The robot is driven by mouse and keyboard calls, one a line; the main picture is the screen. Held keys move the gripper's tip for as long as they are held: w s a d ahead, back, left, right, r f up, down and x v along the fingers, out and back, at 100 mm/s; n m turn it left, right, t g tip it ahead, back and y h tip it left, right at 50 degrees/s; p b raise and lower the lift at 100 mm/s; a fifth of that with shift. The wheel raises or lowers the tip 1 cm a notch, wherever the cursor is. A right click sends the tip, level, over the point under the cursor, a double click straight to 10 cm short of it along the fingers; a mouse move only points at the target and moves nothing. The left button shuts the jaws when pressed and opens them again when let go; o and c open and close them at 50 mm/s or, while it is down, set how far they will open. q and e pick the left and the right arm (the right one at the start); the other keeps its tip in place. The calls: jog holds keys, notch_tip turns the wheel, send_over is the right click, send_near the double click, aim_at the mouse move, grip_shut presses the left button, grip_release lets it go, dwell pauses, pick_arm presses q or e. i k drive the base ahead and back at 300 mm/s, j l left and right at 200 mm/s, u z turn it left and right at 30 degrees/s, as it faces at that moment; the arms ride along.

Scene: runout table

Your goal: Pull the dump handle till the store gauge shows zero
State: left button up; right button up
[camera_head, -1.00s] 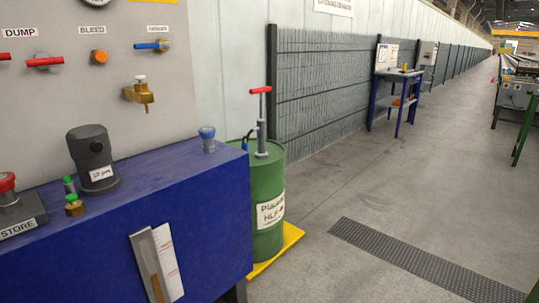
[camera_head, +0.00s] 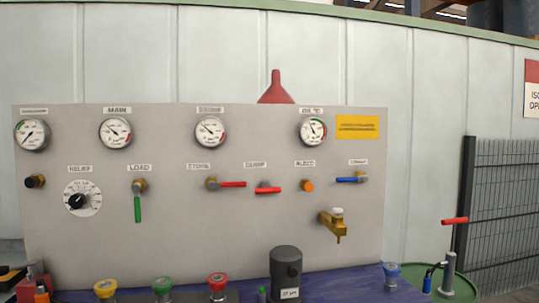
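The dump handle (camera_head: 268,190) is a red lever on the grey panel (camera_head: 230,260), under a blurred label that reads like DUMP. It lies about level. The store gauge (camera_head: 210,130) is a round white dial in the upper row, third from the left. Its needle points to the upper left; the figures are too small to read. A red store lever (camera_head: 232,184) lies level just left of the dump handle. Neither of my grippers shows in this view.
A green load lever (camera_head: 138,208) hangs down. A blue lever (camera_head: 347,180) and a brass tap (camera_head: 333,222) are at the right. Colored knobs, such as the red one (camera_head: 217,281), and a black cylinder (camera_head: 286,270) stand on the blue bench below the panel.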

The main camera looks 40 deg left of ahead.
aim_at(265, 190)
jog(key=u, duration=1.55)
